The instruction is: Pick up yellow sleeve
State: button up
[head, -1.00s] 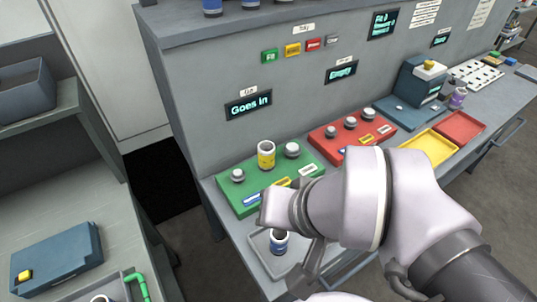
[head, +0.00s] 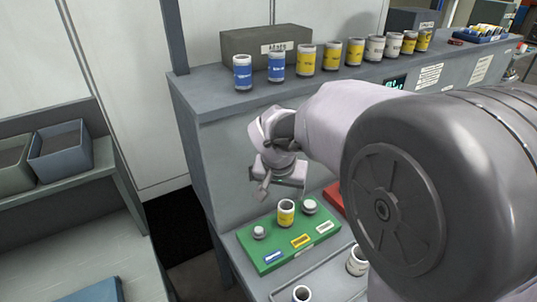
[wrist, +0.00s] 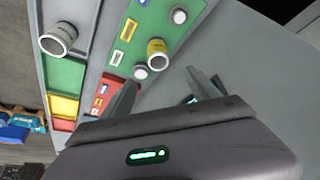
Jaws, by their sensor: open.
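A yellow sleeve with a white top rim (head: 286,213) stands upright on the green panel (head: 270,258), between two round grey-white knobs (head: 259,232). It also shows in the wrist view (wrist: 157,52), just beyond my fingertips. More yellow sleeves (head: 306,60) stand in a row on the upper shelf, beside blue (head: 243,72) and whitish ones. My gripper (head: 282,188) is open and empty, above and behind the sleeve on the green panel. Its fingers also show in the wrist view (wrist: 163,86), apart from that sleeve.
A grey tray (head: 325,283) in front of the green panel holds two open-topped cans (head: 357,262). A red panel (head: 334,196) lies to the right, partly hidden by my arm. A grey box (head: 265,46) stands on the shelf behind the sleeves. Bins (head: 62,150) stand at left.

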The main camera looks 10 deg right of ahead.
jog(key=b, duration=0.4)
send_near(285, 206)
jog(key=f, duration=0.5)
jog(key=shift+w+d+f, duration=0.1)
jog(key=shift+w+d, duration=0.15)
jog(key=shift+d, duration=0.05)
jog(key=b+x, duration=0.1)
jog(key=x, duration=0.2)
jog(key=b+x, duration=0.1)
jog(key=x, duration=0.2)
jog(key=shift+w+d, duration=0.1)
jog(key=shift+d, duration=0.1)
jog(key=shift+r, duration=0.2)
jog(key=shift+c, duration=1.3)
grip_shut()
